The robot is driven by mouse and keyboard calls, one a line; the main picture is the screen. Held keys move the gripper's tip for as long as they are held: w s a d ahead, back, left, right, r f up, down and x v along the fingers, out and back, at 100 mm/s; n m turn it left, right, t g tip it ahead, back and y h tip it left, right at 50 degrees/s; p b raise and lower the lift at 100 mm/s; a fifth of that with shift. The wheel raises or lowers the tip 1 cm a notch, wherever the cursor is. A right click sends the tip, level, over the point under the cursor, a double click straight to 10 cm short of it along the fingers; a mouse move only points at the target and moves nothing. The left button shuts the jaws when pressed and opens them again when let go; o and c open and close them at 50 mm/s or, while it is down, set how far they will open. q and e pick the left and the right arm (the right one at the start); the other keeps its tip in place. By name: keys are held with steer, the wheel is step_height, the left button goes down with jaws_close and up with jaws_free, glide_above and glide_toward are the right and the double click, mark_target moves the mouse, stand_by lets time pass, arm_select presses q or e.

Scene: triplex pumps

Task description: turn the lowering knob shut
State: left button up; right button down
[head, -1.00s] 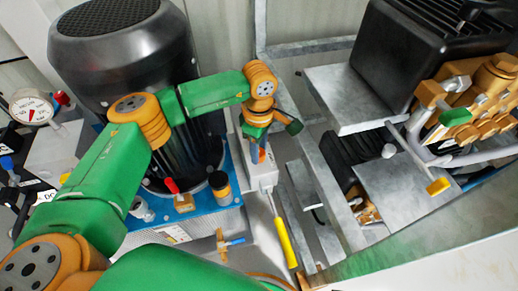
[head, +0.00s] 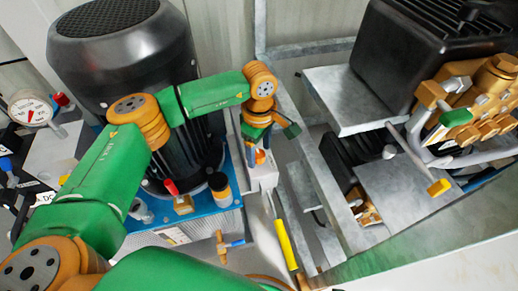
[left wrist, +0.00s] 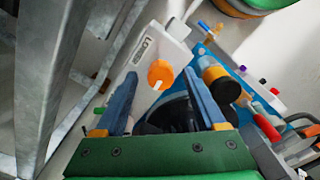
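The lowering knob is a round orange knob (left wrist: 160,74) on the face of a white box (left wrist: 150,48) marked with black letters that start "LO". In the head view the knob (head: 260,156) shows small, just below my left gripper (head: 256,148). In the left wrist view the blue fingers of my left gripper (left wrist: 160,80) stand wide apart, one on each side of the knob in the picture. The gripper is open and holds nothing. I cannot tell whether the fingertips reach the knob's depth. My right gripper is not in view.
A black motor (head: 130,60) stands on a blue base (head: 200,205) on the left. A red-handled valve (head: 180,195) and a black-capped orange fitting (head: 219,188) are close by. A grey metal frame (head: 320,195) stands right of the box. A yellow handle (head: 286,244) hangs below it.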

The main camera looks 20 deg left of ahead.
mark_target(259, 153)
arm_select(q)
steer(key=shift+r+p, duration=0.85)
steer(key=shift+r, duration=2.7)
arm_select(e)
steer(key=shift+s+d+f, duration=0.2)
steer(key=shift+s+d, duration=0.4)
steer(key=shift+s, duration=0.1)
